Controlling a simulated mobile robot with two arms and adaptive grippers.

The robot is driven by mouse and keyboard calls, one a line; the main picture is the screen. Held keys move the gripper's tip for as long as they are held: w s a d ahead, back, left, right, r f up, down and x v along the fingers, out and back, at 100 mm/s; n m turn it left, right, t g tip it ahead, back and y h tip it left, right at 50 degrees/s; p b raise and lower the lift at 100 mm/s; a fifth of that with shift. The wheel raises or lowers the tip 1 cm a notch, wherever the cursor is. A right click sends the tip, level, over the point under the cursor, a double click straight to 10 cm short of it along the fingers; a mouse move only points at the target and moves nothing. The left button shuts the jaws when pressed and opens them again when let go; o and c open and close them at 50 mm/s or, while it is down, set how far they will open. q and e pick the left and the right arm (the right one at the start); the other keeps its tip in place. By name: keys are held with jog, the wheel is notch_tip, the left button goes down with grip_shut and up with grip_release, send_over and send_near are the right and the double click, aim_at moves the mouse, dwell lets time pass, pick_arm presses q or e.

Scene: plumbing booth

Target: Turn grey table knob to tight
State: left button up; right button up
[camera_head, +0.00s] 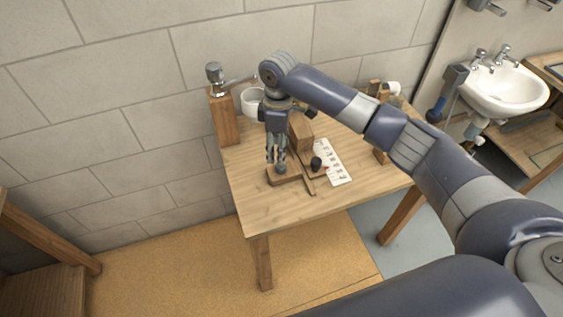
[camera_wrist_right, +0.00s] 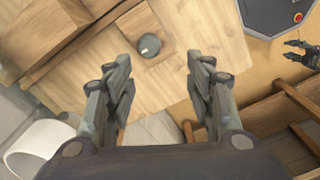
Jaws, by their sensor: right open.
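The grey knob (camera_wrist_right: 149,45) is round and dark with a pale mark on top. It sits on a square wooden block (camera_wrist_right: 132,29) on the table. In the head view the knob (camera_head: 281,168) is at the front left of the tabletop, partly hidden by the fingers. My right gripper (camera_head: 277,158) points down just above it. In the right wrist view my right gripper (camera_wrist_right: 158,72) is open and empty, with the knob beyond the gap between its fingers. My left gripper (camera_wrist_right: 289,49) shows small at the right edge there, its fingers apart.
A black knob (camera_head: 316,162) stands close right of the block, before a white label sheet (camera_head: 333,162). A wooden block (camera_head: 300,132), a white pot (camera_head: 252,101) and a tap on a wooden post (camera_head: 224,117) stand behind. The table's front (camera_head: 300,208) is clear.

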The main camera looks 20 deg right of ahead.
aim_at(281, 168)
jog(key=f, duration=0.3)
jog(key=d+f+p, duration=0.1)
jog(key=f, duration=0.2)
jog(key=w+f, duration=0.1)
jog(key=f, duration=0.2)
jog(key=shift+d, duration=0.2)
jog(key=shift+c, duration=0.3)
jog(key=c, duration=1)
